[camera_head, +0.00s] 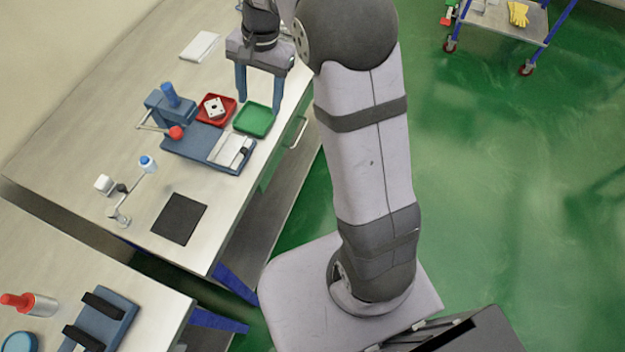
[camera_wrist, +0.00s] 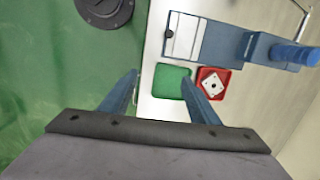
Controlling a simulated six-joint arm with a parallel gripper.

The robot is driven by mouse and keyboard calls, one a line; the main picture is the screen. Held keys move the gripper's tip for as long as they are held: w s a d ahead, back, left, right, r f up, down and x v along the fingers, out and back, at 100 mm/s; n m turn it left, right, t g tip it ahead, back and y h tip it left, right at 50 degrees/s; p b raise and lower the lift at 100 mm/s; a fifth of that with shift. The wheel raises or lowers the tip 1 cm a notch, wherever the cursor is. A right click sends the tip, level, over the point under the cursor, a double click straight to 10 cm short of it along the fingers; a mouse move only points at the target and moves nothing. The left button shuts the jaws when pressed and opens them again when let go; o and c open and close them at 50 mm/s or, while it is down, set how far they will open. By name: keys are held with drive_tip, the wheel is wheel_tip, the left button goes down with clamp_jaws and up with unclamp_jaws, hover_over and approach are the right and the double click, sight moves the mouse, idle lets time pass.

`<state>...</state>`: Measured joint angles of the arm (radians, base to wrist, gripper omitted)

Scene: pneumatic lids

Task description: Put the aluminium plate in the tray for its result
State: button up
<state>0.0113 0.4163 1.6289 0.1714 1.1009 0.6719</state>
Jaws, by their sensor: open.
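The aluminium plate (camera_head: 214,107) is a pale square with a dark centre hole and small corner holes. It lies in the red tray (camera_head: 228,116), and both also show in the wrist view, the plate (camera_wrist: 212,88) inside the red tray (camera_wrist: 222,74). The green tray (camera_head: 254,120) stands just right of the red one and looks empty; the wrist view shows it too (camera_wrist: 172,82). My gripper (camera_head: 258,106) is open and empty, with its blue fingers pointing down above the bench near the trays. In the wrist view the fingers (camera_wrist: 160,80) are spread wide.
A blue press fixture (camera_head: 190,138) with a red-knobbed lever stands in front of the trays. A jointed stand (camera_head: 130,188) and a black mat (camera_head: 180,218) are nearer. A white pad (camera_head: 199,46) lies behind. The bench edge runs close to the green tray.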

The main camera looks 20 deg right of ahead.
drive_tip(key=s+d+f+n+h, duration=0.1)
drive_tip(key=s+f+n, duration=0.2)
drive_tip(key=s, duration=0.8)
drive_tip(key=s+d+f+n, duration=0.2)
drive_tip(key=s+n, duration=0.3)
drive_tip(key=s, duration=0.6)
drive_tip(key=shift+d+f+n+h, duration=0.15)
drive_tip(key=shift+f+n+h, duration=0.25)
drive_tip(key=shift+f, duration=0.1)
